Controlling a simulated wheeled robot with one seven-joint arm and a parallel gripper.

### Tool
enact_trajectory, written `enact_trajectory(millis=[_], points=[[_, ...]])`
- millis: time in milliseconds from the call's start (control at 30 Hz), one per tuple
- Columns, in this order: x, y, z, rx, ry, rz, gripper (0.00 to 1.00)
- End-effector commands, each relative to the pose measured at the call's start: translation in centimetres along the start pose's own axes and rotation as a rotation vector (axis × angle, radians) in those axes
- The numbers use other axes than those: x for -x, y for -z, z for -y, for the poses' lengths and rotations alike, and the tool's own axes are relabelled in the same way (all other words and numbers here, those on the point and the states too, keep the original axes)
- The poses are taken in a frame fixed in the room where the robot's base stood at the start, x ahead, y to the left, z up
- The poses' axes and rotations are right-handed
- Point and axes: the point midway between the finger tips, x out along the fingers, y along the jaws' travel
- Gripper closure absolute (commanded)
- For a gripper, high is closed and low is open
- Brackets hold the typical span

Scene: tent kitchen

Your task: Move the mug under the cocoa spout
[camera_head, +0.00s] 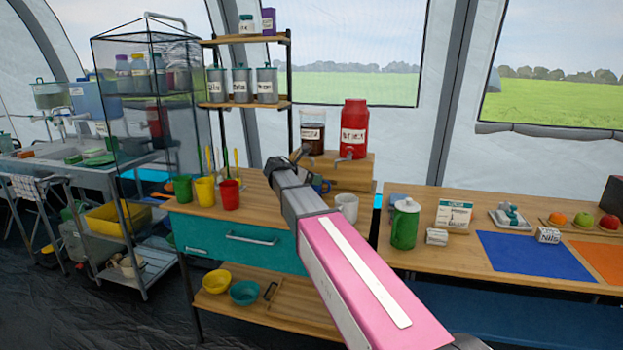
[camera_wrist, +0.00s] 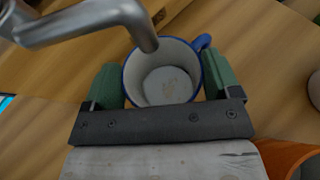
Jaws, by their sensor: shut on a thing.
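In the wrist view a mug (camera_wrist: 168,82), white inside with a blue rim and a blue handle at upper right, stands between the two green fingers of my gripper (camera_wrist: 165,85). My gripper is shut on it. A metal spout (camera_wrist: 110,22) comes in from upper left, and its tip overlaps the mug's far rim in the picture. In the head view the blue mug (camera_head: 321,186) is partly hidden behind my arm, in front of the wooden stand. On that stand are a clear dispenser of brown liquid (camera_head: 312,139) and a red dispenser with a tap (camera_head: 354,128). Their labels are unclear.
A white mug (camera_head: 347,208) stands close to the right of my arm. Green, yellow and red cups (camera_head: 229,195) stand at left on the counter. A shelf with canisters (camera_head: 241,85) rises behind. A green jug (camera_head: 405,223) stands on the right table.

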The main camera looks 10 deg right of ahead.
Motion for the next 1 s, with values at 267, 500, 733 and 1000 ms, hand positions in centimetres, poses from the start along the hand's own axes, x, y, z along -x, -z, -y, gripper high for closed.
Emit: enact_trajectory(millis=[267,500,733,1000], points=[[0.0,0.0,0.1,0.0,0.001,0.001,0.0],[0.2,0.0,0.1,0.0,0.001,0.0,0.0],[3.1,0.0,0.2,-0.001,-0.001,0.001,0.0],[8.1,0.0,0.1,0.0,-0.001,0.001,0.0]])
